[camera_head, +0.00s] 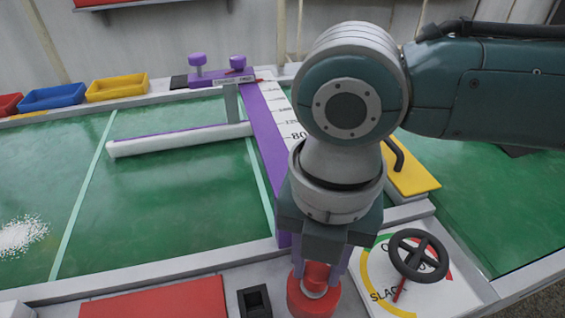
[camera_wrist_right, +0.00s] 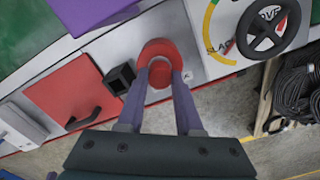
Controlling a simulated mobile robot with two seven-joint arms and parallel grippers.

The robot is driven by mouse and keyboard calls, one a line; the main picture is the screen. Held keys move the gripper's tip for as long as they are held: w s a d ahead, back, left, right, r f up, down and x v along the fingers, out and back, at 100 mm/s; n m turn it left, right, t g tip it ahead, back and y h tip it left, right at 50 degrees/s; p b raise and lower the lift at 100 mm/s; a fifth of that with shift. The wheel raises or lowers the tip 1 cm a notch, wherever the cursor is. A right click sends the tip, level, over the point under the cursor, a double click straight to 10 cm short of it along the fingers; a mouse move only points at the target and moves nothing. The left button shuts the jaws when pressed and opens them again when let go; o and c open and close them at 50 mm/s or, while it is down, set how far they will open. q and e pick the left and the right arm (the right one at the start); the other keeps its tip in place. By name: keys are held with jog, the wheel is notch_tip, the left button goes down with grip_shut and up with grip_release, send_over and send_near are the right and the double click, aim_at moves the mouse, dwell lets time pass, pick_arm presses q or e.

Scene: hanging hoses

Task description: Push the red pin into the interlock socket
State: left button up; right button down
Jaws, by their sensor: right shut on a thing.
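My right gripper (camera_head: 318,278) comes down from above at the front of the bench, and its purple fingers (camera_wrist_right: 162,88) also show in the right wrist view. It is shut on the red pin (camera_head: 316,276), whose red round top (camera_wrist_right: 160,74) sits between the fingers. A wider red rounded part (camera_head: 304,302) is around or under the pin; whether they are joined I cannot tell. A black square socket (camera_head: 256,301) with a dark opening stands just left of the pin, apart from it; it also shows in the wrist view (camera_wrist_right: 119,78). My left gripper is out of view.
A dial panel with a black handwheel (camera_head: 418,256) is close on the right. A red panel (camera_head: 160,300) lies left of the socket. Behind are a purple measuring rail (camera_head: 264,140), a yellow plate (camera_head: 412,178) and coloured bins (camera_head: 118,87).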

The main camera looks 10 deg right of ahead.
aim_at(316, 272)
jog(key=shift+f, duration=0.25)
jog(key=c, duration=0.5)
grip_release()
notch_tip(316, 272, up, 10)
jog(key=p, duration=0.2)
jog(key=shift+a, duration=0.1)
